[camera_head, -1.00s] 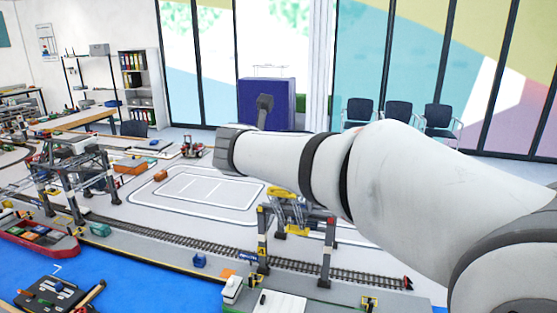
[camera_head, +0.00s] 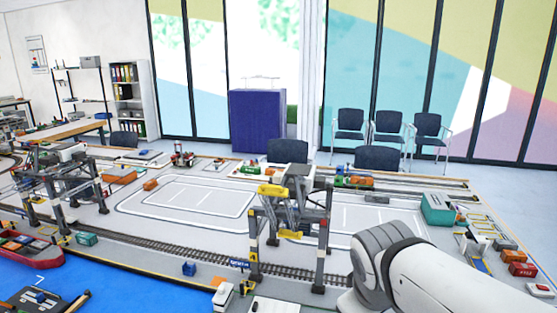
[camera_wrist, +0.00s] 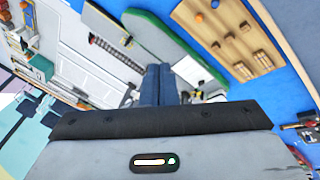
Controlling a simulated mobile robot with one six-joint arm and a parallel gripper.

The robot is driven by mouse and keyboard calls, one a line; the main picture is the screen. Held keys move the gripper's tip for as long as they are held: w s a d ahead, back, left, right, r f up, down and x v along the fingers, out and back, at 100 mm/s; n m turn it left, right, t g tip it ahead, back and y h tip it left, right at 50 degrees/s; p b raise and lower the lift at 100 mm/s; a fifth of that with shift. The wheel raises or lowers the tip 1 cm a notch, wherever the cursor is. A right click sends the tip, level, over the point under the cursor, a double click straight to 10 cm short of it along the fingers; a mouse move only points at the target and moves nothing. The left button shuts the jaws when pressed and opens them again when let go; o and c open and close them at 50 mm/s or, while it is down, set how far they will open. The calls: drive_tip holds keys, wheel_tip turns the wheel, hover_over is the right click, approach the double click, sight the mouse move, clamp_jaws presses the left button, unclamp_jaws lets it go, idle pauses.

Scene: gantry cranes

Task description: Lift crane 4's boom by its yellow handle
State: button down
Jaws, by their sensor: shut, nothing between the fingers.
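A grey gantry crane (camera_head: 325,235) stands over the railway track in the middle of the head view. It has yellow parts: an upper yellow piece (camera_head: 272,190) and a lower yellow piece (camera_head: 290,235). I cannot read a number on it. A second gantry crane (camera_head: 65,185) stands at the far left. My gripper (camera_wrist: 158,72) shows in the wrist view as two dark blue fingers pressed together, with nothing held. It points down toward the layout, apart from any handle I can make out. In the head view only my arm shows, at the lower right; the gripper is hidden.
The track (camera_head: 180,247) runs along the front of the layout. A tan board with pegs (camera_wrist: 232,35) shows in the wrist view. Chairs stand behind.

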drive_tip(key=s+f+m+y, duration=0.2)
drive_tip(key=s+f+m, duration=0.2)
drive_tip(key=s+m, duration=0.1)
drive_tip(key=m+t+h+b, duration=0.4)
drive_tip(key=t+h+b, duration=0.15)
drive_tip(key=t, duration=1.25)
approach(270, 189)
drive_tip(key=p+x, duration=0.6)
drive_tip(key=shift+r, duration=0.2)
drive_tip(key=shift+w+d, duration=0.1)
drive_tip(key=shift+w, duration=0.25)
